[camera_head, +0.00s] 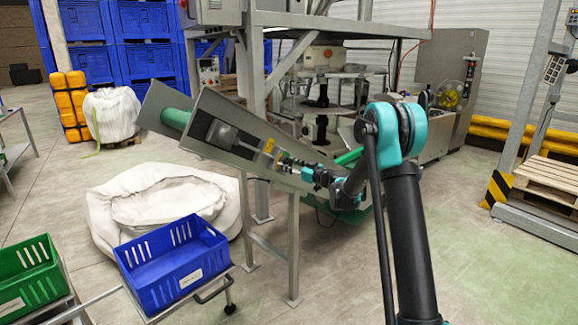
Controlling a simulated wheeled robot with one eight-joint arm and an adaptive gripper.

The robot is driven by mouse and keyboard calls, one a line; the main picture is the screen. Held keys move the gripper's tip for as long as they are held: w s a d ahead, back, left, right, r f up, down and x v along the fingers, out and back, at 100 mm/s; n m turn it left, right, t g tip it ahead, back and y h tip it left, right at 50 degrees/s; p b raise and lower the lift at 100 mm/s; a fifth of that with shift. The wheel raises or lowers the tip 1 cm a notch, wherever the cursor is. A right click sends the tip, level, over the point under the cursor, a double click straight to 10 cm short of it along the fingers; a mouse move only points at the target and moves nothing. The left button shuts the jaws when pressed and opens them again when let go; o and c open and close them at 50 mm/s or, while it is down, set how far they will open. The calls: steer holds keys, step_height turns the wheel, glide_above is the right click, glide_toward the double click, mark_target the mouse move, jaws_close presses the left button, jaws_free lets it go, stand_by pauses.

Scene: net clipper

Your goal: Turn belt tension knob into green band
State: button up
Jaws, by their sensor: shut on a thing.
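The grey sloping conveyor housing (215,112) stands in the middle of the view, with a green belt roll (176,119) at its upper left end. A grey block with a rod is set in its open side, and a small yellow label (268,146) sits to the right of that. My gripper (284,159) reaches in from the right, its fingertips at the housing just below and right of the label. It is shut on the belt tension knob, which is small and mostly hidden by the fingers. I cannot make out the green band or any pointer.
A blue crate (176,262) and a green crate (26,281) stand on carts at the front left. A large white sack (160,199) lies behind them. The conveyor's steel legs (293,245) stand below the housing. Open floor lies at the lower right.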

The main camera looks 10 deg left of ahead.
steer(key=m, duration=1.1)
steer(key=shift+m, duration=0.4)
steer(key=m, duration=1)
steer(key=shift+f+m, duration=0.1)
steer(key=shift+m, duration=0.2)
steer(key=o, duration=1.2)
steer(key=shift+c, duration=0.2)
